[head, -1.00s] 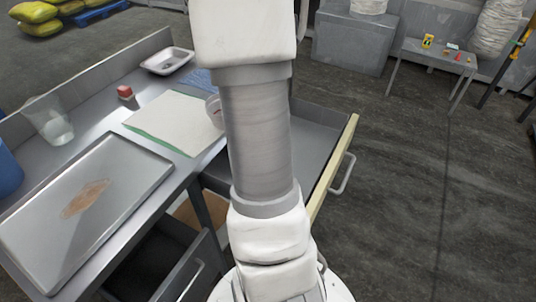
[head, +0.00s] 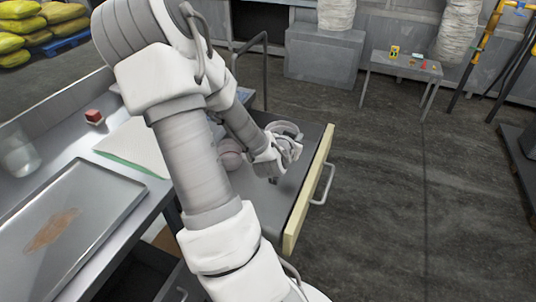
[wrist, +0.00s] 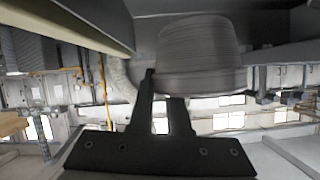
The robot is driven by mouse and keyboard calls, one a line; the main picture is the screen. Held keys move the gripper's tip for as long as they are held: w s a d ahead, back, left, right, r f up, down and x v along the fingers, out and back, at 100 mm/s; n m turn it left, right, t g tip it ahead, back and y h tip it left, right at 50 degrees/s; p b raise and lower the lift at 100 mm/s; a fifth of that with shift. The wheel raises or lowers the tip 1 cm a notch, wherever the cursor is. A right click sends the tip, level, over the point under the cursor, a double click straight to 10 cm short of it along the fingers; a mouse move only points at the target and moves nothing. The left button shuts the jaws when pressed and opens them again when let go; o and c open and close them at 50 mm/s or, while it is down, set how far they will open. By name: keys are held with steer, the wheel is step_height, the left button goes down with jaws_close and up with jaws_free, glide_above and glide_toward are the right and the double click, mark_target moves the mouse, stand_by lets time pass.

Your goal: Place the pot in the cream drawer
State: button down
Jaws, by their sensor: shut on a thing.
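The cream drawer (head: 308,190) is pulled out at the right of the table, with its cream front and metal handle facing right. My gripper (wrist: 164,88) is shut on the rim of the pot (wrist: 200,55), a grey rounded vessel that fills the top middle of the wrist view. In the head view the pot (head: 231,155) shows as a pale round shape, partly hidden behind my arm, above the drawer's inside. Whether it touches the drawer floor I cannot tell. The cream drawer front also shows at the upper left of the wrist view (wrist: 95,20).
The table at left holds a metal tray (head: 105,195), a pale cutting board (head: 125,150), a red block (head: 93,115) and a clear cup (head: 18,155). A dark lower drawer (head: 140,275) stands below.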

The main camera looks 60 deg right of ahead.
steer(key=w+f, duration=0.1)
steer(key=w, duration=0.1)
steer(key=w+f, duration=0.1)
steer(key=w, duration=0.1)
steer(key=w+f, duration=0.2)
steer(key=shift+w+a, duration=0.15)
steer(key=shift+w, duration=0.25)
steer(key=shift+f+b, duration=0.65)
steer(key=shift+f, duration=1.35)
steer(key=shift+f, duration=0.2)
steer(key=c, duration=0.9)
jaws_free()
steer(key=shift+r, duration=0.1)
steer(key=shift+o, duration=0.2)
steer(key=shift+a+r, duration=0.15)
steer(key=shift+r, duration=0.1)
steer(key=p+v, duration=0.1)
steer(key=v, duration=0.6)
steer(key=shift+a, duration=0.1)
